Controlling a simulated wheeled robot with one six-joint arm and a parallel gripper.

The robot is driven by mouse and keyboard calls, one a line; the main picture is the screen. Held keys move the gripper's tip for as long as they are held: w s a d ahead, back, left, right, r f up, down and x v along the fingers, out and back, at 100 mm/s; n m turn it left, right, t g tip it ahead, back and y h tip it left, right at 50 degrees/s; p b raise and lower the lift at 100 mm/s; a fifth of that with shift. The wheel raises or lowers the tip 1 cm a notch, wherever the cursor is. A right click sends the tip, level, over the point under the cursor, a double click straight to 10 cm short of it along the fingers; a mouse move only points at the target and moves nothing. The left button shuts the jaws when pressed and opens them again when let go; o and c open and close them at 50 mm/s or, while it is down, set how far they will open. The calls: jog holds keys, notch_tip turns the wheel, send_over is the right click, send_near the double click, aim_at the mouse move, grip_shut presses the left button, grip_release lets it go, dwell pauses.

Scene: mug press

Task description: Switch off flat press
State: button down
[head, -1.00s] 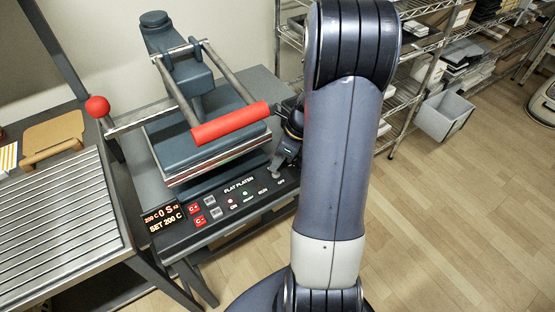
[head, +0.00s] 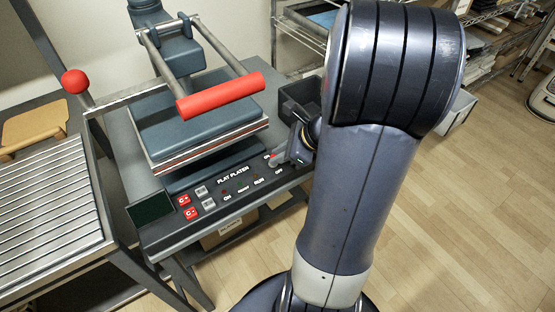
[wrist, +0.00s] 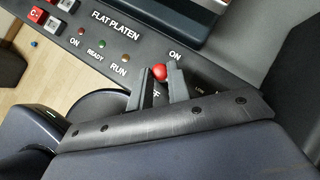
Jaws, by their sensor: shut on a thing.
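The flat press (head: 200,130) stands on a grey bench with its red handle bar (head: 222,96) raised at the front. Its FLAT PLATEN control panel (head: 232,205) faces me. A red-tipped switch knob (wrist: 160,72) sits between the ON and OFF labels at the panel's right end. My gripper (wrist: 160,80) is shut on this switch, one finger on each side. In the head view my gripper (head: 277,160) is at the same panel corner. The display (head: 151,207) is dark, and the ON, READY and RUN lamps look unlit. The lever's lower part is hidden.
A slatted metal table (head: 45,205) with a wooden board behind it stands at the left. A dark bin (head: 298,100) is beside the press. Wire shelving is at the back right.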

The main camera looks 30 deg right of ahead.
jog(key=shift+s+f+t+b, duration=0.25)
jog(key=shift+s+t+b, duration=0.2)
jog(key=shift+t+b, duration=0.75)
jog(key=c, duration=1.3)
grip_release()
jog(key=shift+c, duration=0.2)
jog(key=p+v, duration=0.2)
jog(key=v, duration=0.9)
jog(key=shift+d+p, duration=0.15)
jog(key=shift+p, duration=0.15)
jog(key=shift+w, duration=0.15)
